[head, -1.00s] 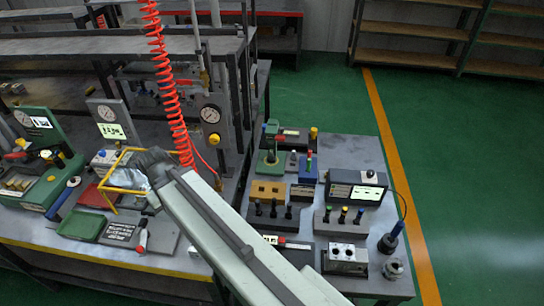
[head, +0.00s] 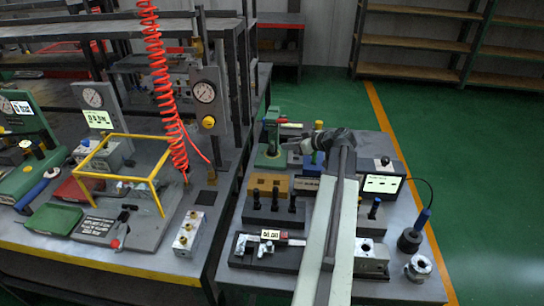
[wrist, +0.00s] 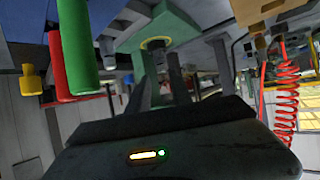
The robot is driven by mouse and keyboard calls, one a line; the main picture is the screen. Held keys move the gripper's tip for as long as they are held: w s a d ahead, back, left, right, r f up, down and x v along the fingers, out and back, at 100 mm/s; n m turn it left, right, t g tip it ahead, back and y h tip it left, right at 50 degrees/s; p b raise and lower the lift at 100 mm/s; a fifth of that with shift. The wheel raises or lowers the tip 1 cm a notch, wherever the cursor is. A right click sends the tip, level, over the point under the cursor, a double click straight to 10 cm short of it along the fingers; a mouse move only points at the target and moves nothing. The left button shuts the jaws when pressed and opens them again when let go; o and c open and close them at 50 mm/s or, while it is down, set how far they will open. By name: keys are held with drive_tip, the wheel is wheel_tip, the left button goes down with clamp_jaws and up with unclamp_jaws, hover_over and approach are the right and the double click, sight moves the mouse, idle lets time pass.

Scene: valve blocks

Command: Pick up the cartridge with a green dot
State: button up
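No cartridge with a green dot can be made out in the head view now. My arm covers most of the rack that holds coloured-top cartridges. One dark cartridge with a blue top (head: 374,208) shows to the right of my arm. My gripper (head: 308,143) is over the back of the right-hand table, near the green press (head: 270,150). A green cylinder (wrist: 80,45) and a red cylinder (wrist: 58,65) are left of the fingers there.
Several dark pegs stand in a black block (head: 274,218) left of my arm. A display box (head: 383,184) is right of it, with a blue-handled tool (head: 415,232) at the table's right edge. A yellow frame (head: 118,178) and red coiled hose (head: 160,75) are to the left.

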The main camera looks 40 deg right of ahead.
sight(274, 145)
drive_tip(key=b+x, duration=0.3)
drive_tip(key=x, duration=0.4)
drive_tip(key=shift+w+f+b, duration=0.15)
drive_tip(key=shift+w+b, duration=0.2)
drive_tip(key=shift+w+a, duration=0.1)
clamp_jaws()
